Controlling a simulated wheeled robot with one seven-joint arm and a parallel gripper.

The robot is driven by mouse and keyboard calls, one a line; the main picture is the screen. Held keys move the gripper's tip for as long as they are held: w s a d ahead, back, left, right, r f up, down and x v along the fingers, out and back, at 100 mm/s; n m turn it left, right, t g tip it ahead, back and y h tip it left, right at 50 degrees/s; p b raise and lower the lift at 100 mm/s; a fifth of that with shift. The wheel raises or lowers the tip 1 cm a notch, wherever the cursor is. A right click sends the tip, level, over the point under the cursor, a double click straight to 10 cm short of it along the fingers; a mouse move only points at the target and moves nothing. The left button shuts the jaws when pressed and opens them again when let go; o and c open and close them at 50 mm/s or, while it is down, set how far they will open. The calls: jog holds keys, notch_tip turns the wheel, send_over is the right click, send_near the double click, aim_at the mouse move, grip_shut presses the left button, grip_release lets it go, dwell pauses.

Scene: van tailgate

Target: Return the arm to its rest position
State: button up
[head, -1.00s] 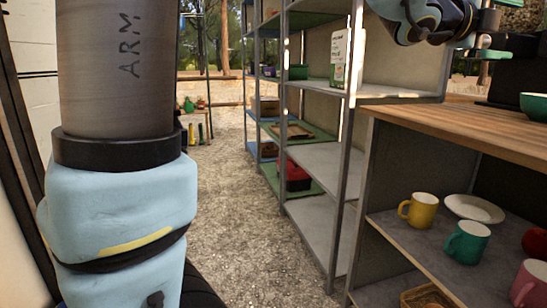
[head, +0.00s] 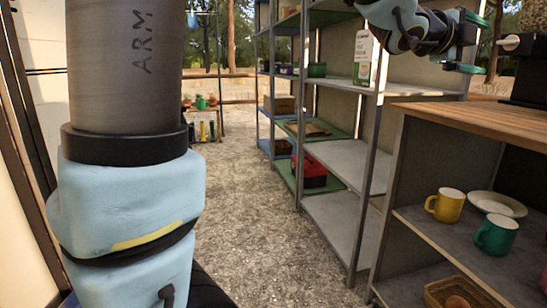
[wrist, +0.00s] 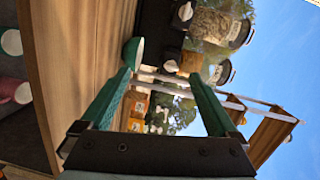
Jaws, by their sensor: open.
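My gripper (head: 474,43) is at the upper right of the head view, on my blue arm, above the left end of the wooden counter. Its two green fingers are spread apart. In the wrist view my gripper (wrist: 160,77) is open, with nothing seen held between the fingers. The large grey and blue link marked ARM at the left of the head view is mine.
The wooden counter (head: 485,127) holds a green bowl (wrist: 133,52) and jars (wrist: 214,24). Below it stand a yellow mug (head: 446,206), a green mug (head: 495,236) and a white plate (head: 497,204). Metal shelves (head: 345,160) run behind. The gravel aisle (head: 255,215) is clear.

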jog(key=w+a+f+n+t+y, duration=0.1)
jog(key=w+a+f+n+y, duration=0.35)
jog(key=a+f, duration=0.3)
jog(key=w+a+f+n+t+y, duration=0.1)
jog(key=w+a+f+n+y, duration=0.2)
jog(key=a+f+n, duration=0.5)
jog(key=w+a+f+n+t+y, duration=0.1)
jog(key=w+a+f+n+y, duration=0.25)
jog(key=a+f, duration=0.4)
jog(key=s+a+f+n+g+y, duration=0.2)
jog(key=s+a+f+n+g, duration=0.2)
jog(key=s+a+f+n, duration=0.55)
jog(key=s+a+f+n+g+y, duration=0.3)
jog(key=s+a+f+n+g, duration=0.15)
jog(key=a, duration=0.95)
notch_tip(320, 180, up, 32)
jog(key=m+p, duration=0.1)
jog(key=p, duration=3.1)
jog(key=shift+s+d+t, duration=0.25)
jog(key=shift+t, duration=0.1)
jog(key=shift+c, duration=0.2)
